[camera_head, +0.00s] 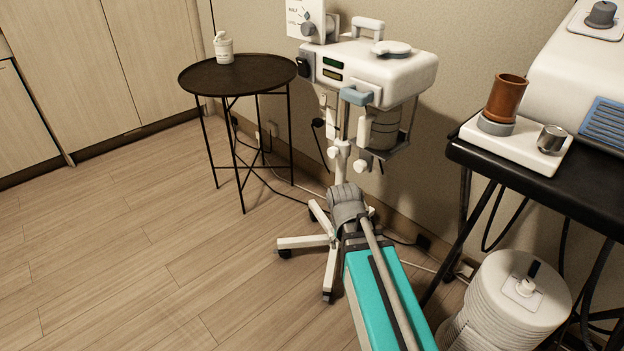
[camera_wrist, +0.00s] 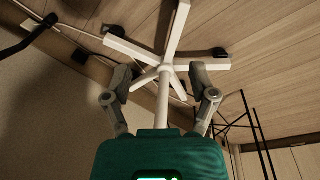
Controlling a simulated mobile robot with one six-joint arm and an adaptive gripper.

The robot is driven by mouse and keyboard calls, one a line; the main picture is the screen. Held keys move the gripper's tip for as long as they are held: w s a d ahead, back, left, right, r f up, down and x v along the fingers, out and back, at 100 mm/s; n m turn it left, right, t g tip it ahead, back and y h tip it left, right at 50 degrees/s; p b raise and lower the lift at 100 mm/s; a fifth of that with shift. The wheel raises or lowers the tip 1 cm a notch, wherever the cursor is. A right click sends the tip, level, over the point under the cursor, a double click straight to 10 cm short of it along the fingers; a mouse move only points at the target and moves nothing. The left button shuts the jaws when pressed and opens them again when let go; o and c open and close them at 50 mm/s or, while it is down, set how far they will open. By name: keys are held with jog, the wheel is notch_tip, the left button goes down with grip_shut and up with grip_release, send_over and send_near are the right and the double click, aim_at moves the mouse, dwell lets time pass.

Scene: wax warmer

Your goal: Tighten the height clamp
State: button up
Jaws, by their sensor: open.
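The wax warmer stand's white pole (camera_head: 341,168) rises from a wheeled base (camera_head: 304,241). White clamp parts with rounded knobs (camera_head: 359,166) sit on the pole below the warmer; I cannot tell for sure which knob is the height clamp. My gripper (camera_wrist: 160,80) is open in the wrist view, one finger on each side of the white pole (camera_wrist: 163,98), with no visible contact. That view shows the star-shaped base (camera_wrist: 130,49) beyond the fingers and no clamp knob. In the head view my grey wrist hides the fingertips and the lower pole.
The white warmer body (camera_head: 375,70) sits atop the stand. A round black side table (camera_head: 262,75) with a white jar stands left. A black table (camera_head: 560,190) with a brown cup stands right, above a ribbed white canister (camera_head: 515,300). Cables run along the wall. Floor at left is clear.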

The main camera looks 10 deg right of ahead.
jog(key=w+d+f+m+h+b, duration=0.1)
jog(key=w+f+m+h+b, duration=0.1)
jog(key=w+f+b, duration=0.2)
jog(key=m+t+h, duration=0.8)
jog(key=t+h, duration=0.2)
jog(key=h, duration=0.2)
send_near(331, 154)
jog(key=shift+w+d+r, duration=0.25)
jog(key=shift+w+d, duration=0.15)
jog(key=shift+w, duration=0.05)
jog(key=shift+w+d, duration=0.15)
jog(key=shift+d, duration=0.05)
jog(key=shift+x, duration=3.55)
jog(key=shift+d+f, duration=0.15)
jog(key=shift+d, duration=0.05)
